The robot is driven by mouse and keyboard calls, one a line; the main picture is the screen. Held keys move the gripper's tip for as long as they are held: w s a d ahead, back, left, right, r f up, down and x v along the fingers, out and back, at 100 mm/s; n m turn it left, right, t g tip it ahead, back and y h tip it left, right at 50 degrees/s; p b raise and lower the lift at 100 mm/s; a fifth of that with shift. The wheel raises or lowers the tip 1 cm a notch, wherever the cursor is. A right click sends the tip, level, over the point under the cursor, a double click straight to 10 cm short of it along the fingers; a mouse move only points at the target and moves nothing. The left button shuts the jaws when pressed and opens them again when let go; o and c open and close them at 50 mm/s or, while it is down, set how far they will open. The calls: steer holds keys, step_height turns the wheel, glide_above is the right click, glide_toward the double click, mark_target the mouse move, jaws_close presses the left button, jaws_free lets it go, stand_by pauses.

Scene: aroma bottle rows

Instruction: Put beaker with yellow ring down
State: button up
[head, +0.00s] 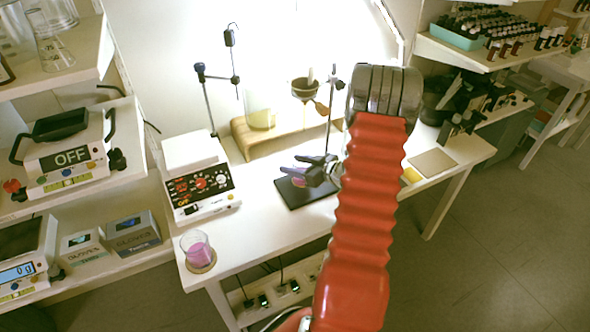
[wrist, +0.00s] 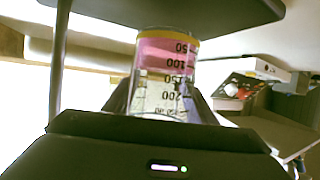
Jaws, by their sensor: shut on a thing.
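The beaker with the yellow ring (wrist: 165,75) is between my gripper's jaws in the wrist view, with pink liquid in its base end and the ring around that end. That picture is upside down, so the beaker appears upright. My gripper (head: 310,170) is shut on it. In the head view only a small purple-pink part of the beaker (head: 299,182) shows beside the dark jaws. They appear over or near the stand's black base plate (head: 295,197), which also shows close to the ring end in the wrist view (wrist: 190,12). I cannot tell whether beaker and plate touch.
A second pink-filled beaker (head: 196,248) stands on a round coaster at the table's front left corner. The hotplate (head: 200,185) is left of the stand rod (head: 331,110). A wooden rack (head: 285,138) stands behind. A beige tile (head: 432,162) and yellow patch (head: 411,175) lie right.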

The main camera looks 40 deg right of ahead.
steer(key=shift+f, duration=1.1)
steer(key=shift+f, duration=0.1)
steer(key=o, duration=1.2)
steer(key=shift+s, duration=0.15)
steer(key=v, duration=1.2)
